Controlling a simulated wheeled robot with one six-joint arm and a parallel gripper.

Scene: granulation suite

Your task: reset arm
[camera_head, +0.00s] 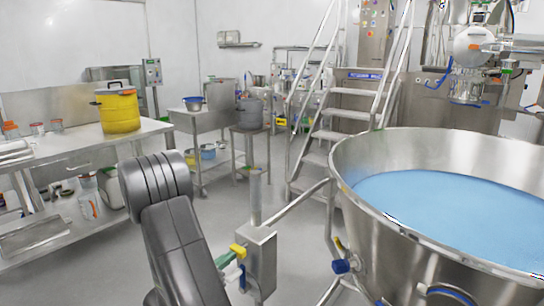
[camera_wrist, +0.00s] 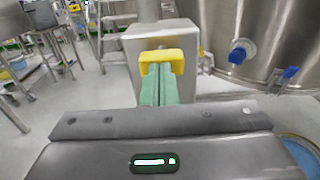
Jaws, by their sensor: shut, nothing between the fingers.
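My arm (camera_head: 170,220) reaches forward and down in the head view. My gripper (camera_wrist: 158,72) shows in the wrist view as green fingers held together, with nothing between them. It also shows partly in the head view (camera_head: 226,260), mostly behind my arm. A yellow block (camera_wrist: 162,60) sits right at the fingertips, in front of a steel box (camera_wrist: 160,38). The yellow block (camera_head: 238,250) is at the left side of the steel box (camera_head: 262,258) in the head view. I cannot tell whether the fingertips touch it.
A large steel bowl (camera_head: 375,245) of blue material stands close on the right. A steel bench (camera_head: 70,150) with a yellow container (camera_head: 118,110) is on the left. Steel stairs (camera_head: 345,113) rise behind. Open floor (camera_head: 215,215) lies between bench and bowl.

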